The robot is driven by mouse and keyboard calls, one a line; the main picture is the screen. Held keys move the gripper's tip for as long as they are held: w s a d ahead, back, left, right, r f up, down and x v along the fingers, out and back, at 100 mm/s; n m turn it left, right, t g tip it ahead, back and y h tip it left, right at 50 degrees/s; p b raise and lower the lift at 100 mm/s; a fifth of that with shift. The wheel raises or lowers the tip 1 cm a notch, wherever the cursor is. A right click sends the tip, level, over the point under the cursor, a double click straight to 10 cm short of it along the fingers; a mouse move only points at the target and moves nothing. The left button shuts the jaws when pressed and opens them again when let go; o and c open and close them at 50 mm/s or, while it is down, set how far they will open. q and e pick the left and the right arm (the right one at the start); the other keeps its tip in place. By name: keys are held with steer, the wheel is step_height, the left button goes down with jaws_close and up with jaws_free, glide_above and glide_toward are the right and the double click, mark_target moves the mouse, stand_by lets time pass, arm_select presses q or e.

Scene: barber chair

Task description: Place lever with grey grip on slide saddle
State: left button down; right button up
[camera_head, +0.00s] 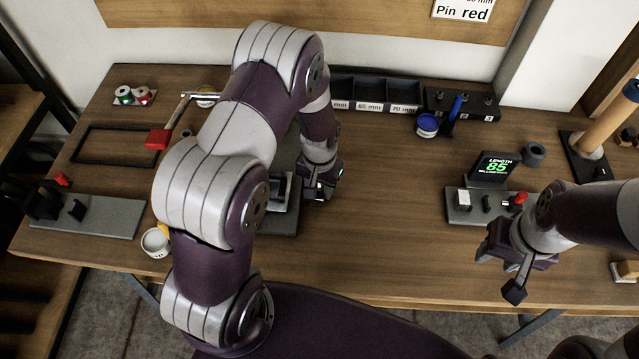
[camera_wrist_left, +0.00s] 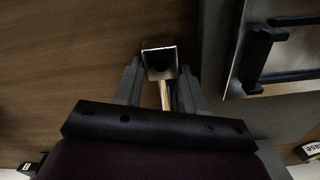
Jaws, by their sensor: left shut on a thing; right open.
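A pale plate with a black frame, perhaps the slide saddle (camera_wrist_left: 232,85), shows right of the fingers, apart from the block. My right gripper (camera_head: 512,268) is open and empty near the front edge.
A white cup (camera_head: 155,242) stands at front left. A length display reading 85 (camera_head: 494,168) stands at right. Labelled bins (camera_head: 370,92) line the back. The table between base and display is clear.

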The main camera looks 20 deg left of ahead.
arm_select(q)
steer(key=shift+f, duration=0.1)
steer(key=c, duration=0.9)
jaws_free()
steer(key=shift+s, duration=0.1)
